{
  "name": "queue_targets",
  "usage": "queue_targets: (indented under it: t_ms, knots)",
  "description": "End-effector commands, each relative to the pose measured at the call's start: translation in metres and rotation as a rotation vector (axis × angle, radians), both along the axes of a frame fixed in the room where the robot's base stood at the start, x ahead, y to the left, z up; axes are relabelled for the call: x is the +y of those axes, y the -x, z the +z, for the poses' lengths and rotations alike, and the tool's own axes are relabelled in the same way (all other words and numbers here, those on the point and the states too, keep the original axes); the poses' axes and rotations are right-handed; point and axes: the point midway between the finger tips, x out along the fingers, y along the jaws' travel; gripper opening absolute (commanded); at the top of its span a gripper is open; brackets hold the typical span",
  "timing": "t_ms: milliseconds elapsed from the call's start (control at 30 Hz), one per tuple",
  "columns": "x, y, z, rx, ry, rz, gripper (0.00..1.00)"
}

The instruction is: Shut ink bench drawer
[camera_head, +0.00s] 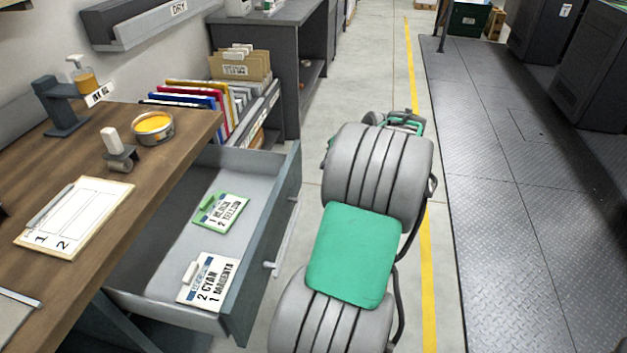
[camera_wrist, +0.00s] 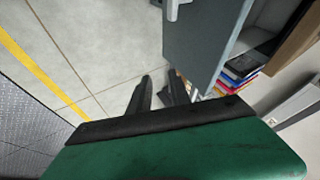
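The ink bench drawer (camera_head: 160,262) is pulled well out from under the wooden bench top (camera_head: 180,118). Its blue-grey front (camera_head: 255,265) faces right and carries a pale bar handle (camera_head: 281,240). A green-edged card (camera_head: 221,212) and a white card with a clip (camera_head: 208,281) lie inside. My gripper is beyond my arm in the head view, mostly hidden. In the wrist view its two dark fingers (camera_wrist: 160,76) are apart with nothing between them, beside the drawer front (camera_wrist: 200,48). The handle (camera_wrist: 178,8) shows at the top edge. I cannot tell whether a finger touches the front.
Files in a rack (camera_head: 235,103) are behind the drawer. Clear floor (camera_head: 310,150) lies right of the drawer, then a metal-plate platform (camera_head: 530,190).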

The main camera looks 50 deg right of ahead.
Motion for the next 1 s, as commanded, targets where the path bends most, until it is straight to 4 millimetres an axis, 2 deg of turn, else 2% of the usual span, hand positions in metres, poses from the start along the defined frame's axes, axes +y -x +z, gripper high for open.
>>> queue_targets:
  t_ms: [33, 267, 467, 600, 700, 1000]
  knots:
    - [0.001, -0.004, -0.004, 0.001, -0.002, 0.003, 0.19]
    - [-0.003, -0.033, -0.042, 0.003, -0.002, 0.005, 0.00]
    - [-0.006, -0.058, -0.077, 0.005, -0.002, 0.005, 0.00]
    - [0.007, -0.080, -0.072, 0.003, 0.002, 0.006, 0.00]
    - [0.011, -0.088, -0.073, 0.004, 0.001, 0.004, 0.00]
    - [0.013, -0.091, -0.073, 0.003, 0.001, 0.002, 0.00]
